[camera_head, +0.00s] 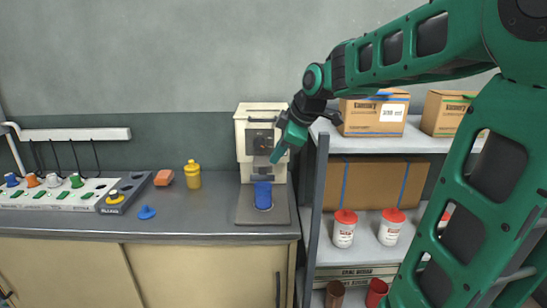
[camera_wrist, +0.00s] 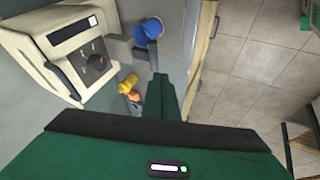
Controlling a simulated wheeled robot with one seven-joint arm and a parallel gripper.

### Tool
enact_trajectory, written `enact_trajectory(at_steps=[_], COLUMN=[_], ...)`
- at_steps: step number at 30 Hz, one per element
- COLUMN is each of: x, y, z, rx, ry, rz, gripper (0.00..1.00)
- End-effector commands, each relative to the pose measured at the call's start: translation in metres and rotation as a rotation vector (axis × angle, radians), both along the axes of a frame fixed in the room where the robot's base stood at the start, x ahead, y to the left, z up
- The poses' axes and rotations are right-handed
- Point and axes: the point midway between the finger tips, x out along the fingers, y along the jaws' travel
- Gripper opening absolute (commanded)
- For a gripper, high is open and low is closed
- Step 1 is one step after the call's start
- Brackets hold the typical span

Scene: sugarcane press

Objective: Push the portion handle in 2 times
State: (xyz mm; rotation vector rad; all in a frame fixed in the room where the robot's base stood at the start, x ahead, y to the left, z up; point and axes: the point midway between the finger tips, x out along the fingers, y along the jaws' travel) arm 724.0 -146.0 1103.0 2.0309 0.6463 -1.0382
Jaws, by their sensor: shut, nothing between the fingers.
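The cream press (camera_head: 244,142) stands on the counter against the wall. Its front has a dark bar (camera_head: 262,120) above a dark panel with a knob (camera_head: 263,142). The wrist view shows the press (camera_wrist: 30,50) at upper left, with the panel's knob (camera_wrist: 97,62). I cannot tell for sure which part is the portion handle. A blue cup (camera_head: 263,194) stands below the press's outlet; it also shows in the wrist view (camera_wrist: 147,30). My gripper (camera_head: 277,156) is shut and empty, in front of the press's right side, pointing down. It hides part of the press front.
A shelf (camera_head: 440,145) with cardboard boxes (camera_head: 375,116) and red-lidded tubs (camera_head: 344,230) stands right of the counter. The counter front between is clear.

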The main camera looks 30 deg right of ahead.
Motion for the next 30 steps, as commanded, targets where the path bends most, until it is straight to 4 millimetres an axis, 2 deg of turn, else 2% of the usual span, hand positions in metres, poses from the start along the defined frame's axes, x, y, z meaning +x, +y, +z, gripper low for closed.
enact_trajectory(at_steps=[19,30], x=[-0.001,-0.021], y=[0.001,0.008], z=[0.000,0.005], rx=[0.000,0.003], ry=[-0.001,-0.009], rz=[0.000,-0.005], gripper=[0.00,0.00])
